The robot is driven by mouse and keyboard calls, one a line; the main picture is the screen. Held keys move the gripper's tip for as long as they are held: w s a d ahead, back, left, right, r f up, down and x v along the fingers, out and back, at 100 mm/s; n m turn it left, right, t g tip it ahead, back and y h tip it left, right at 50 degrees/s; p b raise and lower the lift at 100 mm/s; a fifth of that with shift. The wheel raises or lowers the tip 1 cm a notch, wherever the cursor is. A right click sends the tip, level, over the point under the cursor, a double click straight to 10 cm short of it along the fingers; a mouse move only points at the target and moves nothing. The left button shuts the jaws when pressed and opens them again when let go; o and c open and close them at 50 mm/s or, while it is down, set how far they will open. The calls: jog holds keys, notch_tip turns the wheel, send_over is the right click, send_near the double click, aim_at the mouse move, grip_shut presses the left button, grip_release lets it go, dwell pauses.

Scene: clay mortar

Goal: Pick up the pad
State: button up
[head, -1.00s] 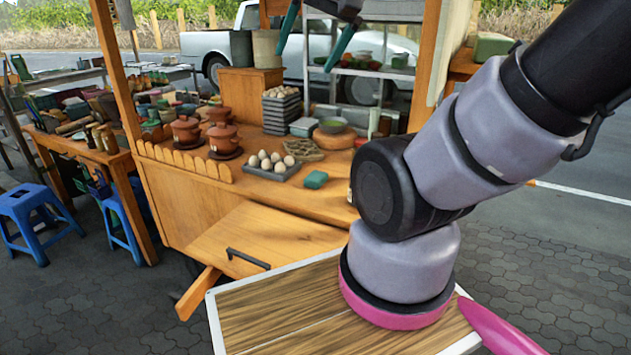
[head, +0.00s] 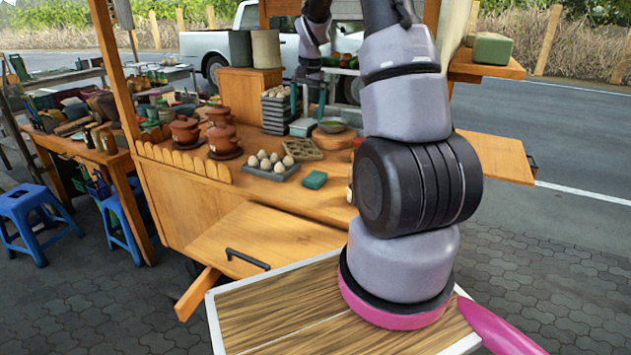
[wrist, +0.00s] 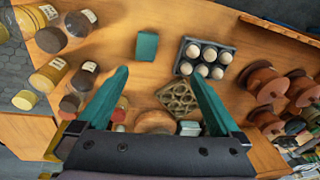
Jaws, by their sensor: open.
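A small teal, block-like pad (head: 315,180) lies flat on the wooden cart counter, right of the egg tray. In the wrist view the pad (wrist: 147,46) shows just beyond the fingertips, a little left of the midline between them, and apart from them. My gripper (head: 307,114) is above the back of the counter in the head view, with its teal fingers pointing down. In the wrist view my gripper (wrist: 160,71) has its fingers spread wide, open and empty.
A grey egg tray (head: 271,173) and a brown lattice piece (head: 303,149) lie near the pad. Lidded clay pots (head: 222,140) stand to the left, and a green bowl (head: 333,125) is behind. Jars (wrist: 47,75) stand at the wrist view's left. A green block (head: 492,48) rests on the right shelf.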

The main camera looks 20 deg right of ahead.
jog(key=m+g, duration=0.1)
jog(key=g, duration=0.1)
send_over(315, 175)
notch_tip(315, 175, down, 17)
jog(key=f, duration=0.4)
jog(key=shift+s+d+f, duration=0.15)
jog(key=shift+s+d, duration=0.15)
jog(key=f, duration=0.6)
jog(key=shift+w+a, duration=0.1)
jog(key=shift+a, duration=0.2)
jog(key=c, duration=1.3)
notch_tip(315, 175, up, 10)
jog(key=shift+r, duration=0.1)
